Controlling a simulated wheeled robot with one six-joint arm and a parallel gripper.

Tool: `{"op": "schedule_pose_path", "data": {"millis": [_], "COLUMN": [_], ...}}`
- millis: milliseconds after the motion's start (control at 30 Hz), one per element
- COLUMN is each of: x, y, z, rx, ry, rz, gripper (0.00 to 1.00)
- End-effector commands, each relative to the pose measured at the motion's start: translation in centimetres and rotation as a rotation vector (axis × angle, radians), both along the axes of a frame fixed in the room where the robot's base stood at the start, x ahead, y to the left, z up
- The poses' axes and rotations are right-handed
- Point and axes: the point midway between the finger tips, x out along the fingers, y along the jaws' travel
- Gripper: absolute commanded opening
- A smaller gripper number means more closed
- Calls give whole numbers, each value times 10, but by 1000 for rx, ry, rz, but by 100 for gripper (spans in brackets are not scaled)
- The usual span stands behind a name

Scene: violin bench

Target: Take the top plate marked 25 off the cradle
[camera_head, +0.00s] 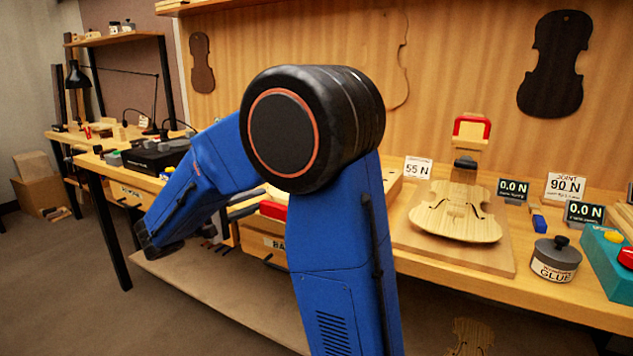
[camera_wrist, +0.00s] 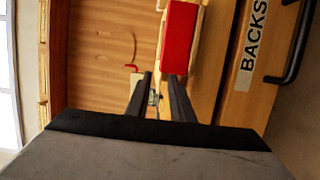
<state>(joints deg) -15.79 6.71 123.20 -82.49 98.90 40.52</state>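A pale wooden violin top plate (camera_head: 458,212) with f-holes lies on a flat wooden board (camera_head: 490,258) on the bench at right in the head view. I cannot read a 25 on it. A block with a red top (camera_head: 472,127) and a black pad stands at the plate's far end. My gripper (camera_wrist: 159,76) shows in the wrist view with its fingers apart, and I see nothing held. It is away from the plate, over the front of the bench near a red bar (camera_wrist: 180,38). In the head view my fingers are hidden.
A drawer labelled BACKS (camera_wrist: 251,45) is beside the red bar. A glue pot (camera_head: 555,262) and a teal box (camera_head: 607,262) stand right of the board. Cards and small displays stand behind. A second bench with a lamp (camera_head: 78,78) is at far left.

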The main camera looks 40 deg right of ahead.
Motion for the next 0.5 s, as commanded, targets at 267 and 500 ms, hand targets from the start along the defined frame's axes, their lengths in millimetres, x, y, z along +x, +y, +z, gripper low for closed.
{"op": "schedule_pose_path", "data": {"millis": [267,500], "x": [1,8], "y": [-16,-43], "z": [0,3], "rx": [0,1], "ry": [0,-1], "rz": [-2,-3], "gripper": [21,21]}}
